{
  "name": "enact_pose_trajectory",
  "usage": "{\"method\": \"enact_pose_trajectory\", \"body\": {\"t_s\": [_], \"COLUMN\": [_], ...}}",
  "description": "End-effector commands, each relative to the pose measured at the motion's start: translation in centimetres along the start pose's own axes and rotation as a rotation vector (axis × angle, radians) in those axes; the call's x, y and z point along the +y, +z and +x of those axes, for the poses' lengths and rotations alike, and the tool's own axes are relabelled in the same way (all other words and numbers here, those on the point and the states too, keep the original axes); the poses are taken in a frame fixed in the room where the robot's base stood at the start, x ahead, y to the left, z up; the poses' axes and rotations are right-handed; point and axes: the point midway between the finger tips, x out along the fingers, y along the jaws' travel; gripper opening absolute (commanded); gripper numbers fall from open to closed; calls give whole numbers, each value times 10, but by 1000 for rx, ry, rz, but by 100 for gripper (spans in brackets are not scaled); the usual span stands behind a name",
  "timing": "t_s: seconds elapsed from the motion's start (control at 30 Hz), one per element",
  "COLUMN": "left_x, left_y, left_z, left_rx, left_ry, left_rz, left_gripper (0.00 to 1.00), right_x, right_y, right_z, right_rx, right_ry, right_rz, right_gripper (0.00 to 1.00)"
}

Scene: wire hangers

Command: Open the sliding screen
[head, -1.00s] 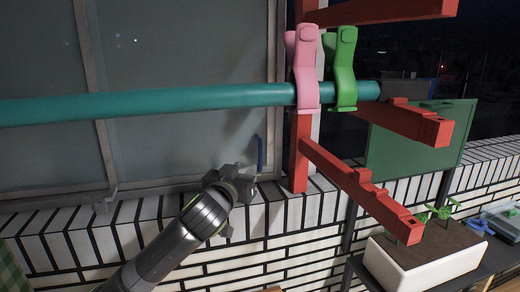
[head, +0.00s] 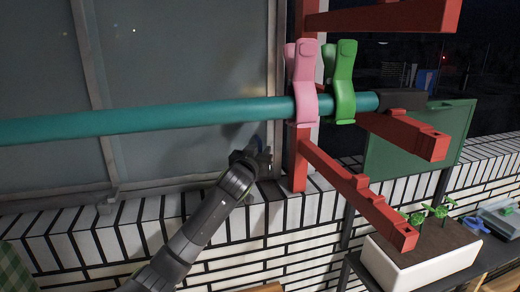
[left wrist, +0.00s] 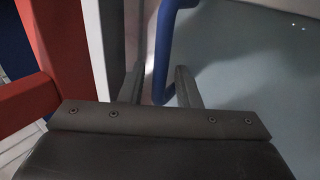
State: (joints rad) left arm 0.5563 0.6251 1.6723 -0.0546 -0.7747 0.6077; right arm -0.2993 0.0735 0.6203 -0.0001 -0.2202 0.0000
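The sliding screen is a translucent grey panel (head: 180,60) in a grey frame, filling the upper left of the head view. In the left wrist view its blue bar handle (left wrist: 161,50) stands out near the frame edge, with pale grey panel to its right. My left gripper (head: 258,158) is at the screen's lower right edge in the head view and hides the handle there. In the left wrist view the two fingers (left wrist: 160,88) are apart, one on each side of the handle. I cannot tell whether either finger touches it. My right gripper is not in view.
A teal pole (head: 150,120) crosses in front of the screen, above my left arm, with pink (head: 302,80) and green (head: 341,80) clips on it. A red post (head: 299,160) with arms stands just right of the gripper. A white brick wall (head: 280,215) lies below.

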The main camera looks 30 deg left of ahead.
Motion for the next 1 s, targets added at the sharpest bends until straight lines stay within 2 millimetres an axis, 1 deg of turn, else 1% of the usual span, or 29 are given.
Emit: {"method": "enact_pose_trajectory", "body": {"t_s": [0.1, 0.37, 0.47, 0.6, 0.63, 0.9, 1.0], "left_x": [0, 0, 0, 0, 0, 0, -5], "left_y": [0, 0, 0, 0, 0, 0, 0], "left_z": [4, 4, 4, 4, 4, 4, 6], "left_rx": [0, 0, 0, 0, 0, 0, -1], "left_ry": [1, 1, 1, 1, 1, 0, -1], "left_rz": [0, 0, 0, 0, 0, 0, 1], "left_gripper": [30, 30, 19, 1, 0, 0, 0], "right_x": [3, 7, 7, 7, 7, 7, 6], "right_y": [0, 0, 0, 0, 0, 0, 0], "right_z": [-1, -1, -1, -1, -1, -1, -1], "right_rx": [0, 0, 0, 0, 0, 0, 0], "right_ry": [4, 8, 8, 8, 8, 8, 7], "right_rz": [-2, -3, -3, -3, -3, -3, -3], "right_gripper": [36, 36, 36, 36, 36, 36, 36]}}
